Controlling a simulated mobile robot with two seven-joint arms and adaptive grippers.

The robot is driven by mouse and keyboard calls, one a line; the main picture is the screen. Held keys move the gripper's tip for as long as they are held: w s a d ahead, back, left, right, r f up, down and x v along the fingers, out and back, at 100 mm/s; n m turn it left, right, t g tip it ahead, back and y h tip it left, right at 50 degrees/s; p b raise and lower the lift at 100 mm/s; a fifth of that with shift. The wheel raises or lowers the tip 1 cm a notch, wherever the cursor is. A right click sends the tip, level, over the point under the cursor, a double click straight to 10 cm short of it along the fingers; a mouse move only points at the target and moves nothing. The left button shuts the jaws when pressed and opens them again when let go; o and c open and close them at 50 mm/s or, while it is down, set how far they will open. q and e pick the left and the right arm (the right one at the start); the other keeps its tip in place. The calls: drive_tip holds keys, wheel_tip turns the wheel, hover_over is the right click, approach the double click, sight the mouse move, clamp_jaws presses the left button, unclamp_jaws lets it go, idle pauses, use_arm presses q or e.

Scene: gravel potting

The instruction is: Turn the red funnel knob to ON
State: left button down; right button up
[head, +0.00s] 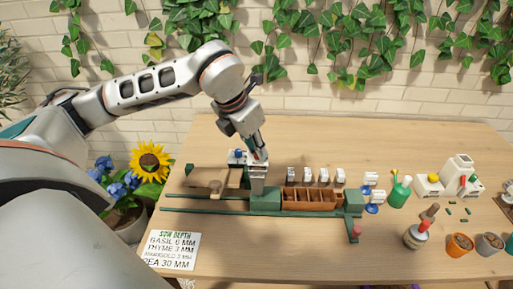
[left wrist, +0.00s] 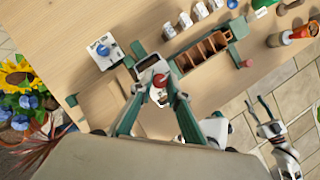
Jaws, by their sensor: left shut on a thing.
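The red funnel knob (left wrist: 160,80) sits on the grey funnel (left wrist: 150,68) in the left wrist view. In the head view the funnel (head: 258,178) stands at the left end of the green rail assembly. My left gripper (left wrist: 159,94) has its two green fingers closed around the knob. In the head view the left gripper (head: 258,156) reaches down onto the top of the funnel, and only a bit of red shows by its tips. The knob's ON and OFF marks cannot be read. My right gripper (left wrist: 262,106) hangs off the table edge, fingers apart and empty.
A brown compartment tray (head: 310,198) lies right of the funnel, with several white-labelled holders behind it. A blue-knobbed white box (head: 237,157) stands behind left. A sow-depth card (head: 172,251) lies at front left. Pots and a green watering can (head: 399,193) stand right.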

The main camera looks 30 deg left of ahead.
use_arm(q)
drive_tip(key=c, duration=1.9)
unclamp_jaws()
drive_tip(key=v, duration=1.2)
drive_tip(key=shift+s, duration=0.1)
